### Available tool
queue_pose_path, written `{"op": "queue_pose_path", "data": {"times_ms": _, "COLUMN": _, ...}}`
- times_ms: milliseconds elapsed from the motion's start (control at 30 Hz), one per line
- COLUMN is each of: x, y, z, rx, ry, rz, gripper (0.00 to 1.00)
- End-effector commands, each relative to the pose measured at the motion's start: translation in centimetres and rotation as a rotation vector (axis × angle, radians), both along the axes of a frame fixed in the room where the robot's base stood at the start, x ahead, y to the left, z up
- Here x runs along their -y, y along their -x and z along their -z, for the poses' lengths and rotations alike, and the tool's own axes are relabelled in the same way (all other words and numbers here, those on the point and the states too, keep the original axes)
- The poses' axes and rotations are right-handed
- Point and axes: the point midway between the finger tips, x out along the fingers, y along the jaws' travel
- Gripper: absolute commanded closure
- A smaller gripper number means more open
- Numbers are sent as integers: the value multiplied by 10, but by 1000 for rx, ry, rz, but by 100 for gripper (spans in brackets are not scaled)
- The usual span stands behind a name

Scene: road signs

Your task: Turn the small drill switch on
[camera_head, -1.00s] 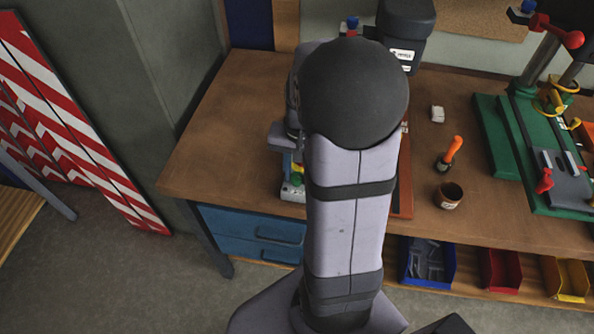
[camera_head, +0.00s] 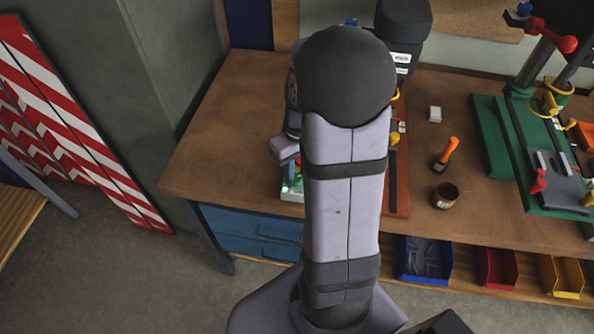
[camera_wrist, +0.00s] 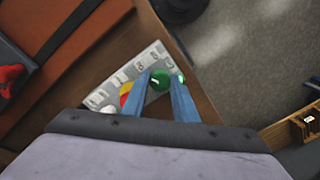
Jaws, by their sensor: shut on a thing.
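A pale grey switch panel (camera_wrist: 124,82) with printed labels lies at the bench's corner in the wrist view. It carries a green knob (camera_wrist: 160,79), with red, yellow and white parts to its left. My gripper (camera_wrist: 160,84) has its two blue fingers on either side of the green knob, shut on it. Which machine this switch serves, I cannot read from the labels.
A green-based drill press (camera_head: 530,170) is at the far right. Coloured bins (camera_head: 425,262) sit below the bench.

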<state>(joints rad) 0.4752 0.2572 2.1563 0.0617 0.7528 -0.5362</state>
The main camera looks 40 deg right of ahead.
Motion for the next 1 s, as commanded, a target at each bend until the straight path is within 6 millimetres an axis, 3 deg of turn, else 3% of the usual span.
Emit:
{"op": "queue_pose_path", "data": {"times_ms": 733, "x": 1, "y": -2, "z": -1, "rx": 5, "ry": 2, "rz": -106, "gripper": 96}}
{"op": "queue_pose_path", "data": {"times_ms": 767, "x": 1, "y": -2, "z": -1, "rx": 5, "ry": 2, "rz": -106, "gripper": 69}}
{"op": "queue_pose_path", "data": {"times_ms": 800, "x": 1, "y": -2, "z": -1, "rx": 5, "ry": 2, "rz": -105, "gripper": 60}}
{"op": "queue_pose_path", "data": {"times_ms": 833, "x": 1, "y": -2, "z": -1, "rx": 5, "ry": 2, "rz": -105, "gripper": 55}}
{"op": "queue_pose_path", "data": {"times_ms": 1000, "x": 0, "y": -1, "z": -1, "rx": 3, "ry": 1, "rz": -104, "gripper": 55}}
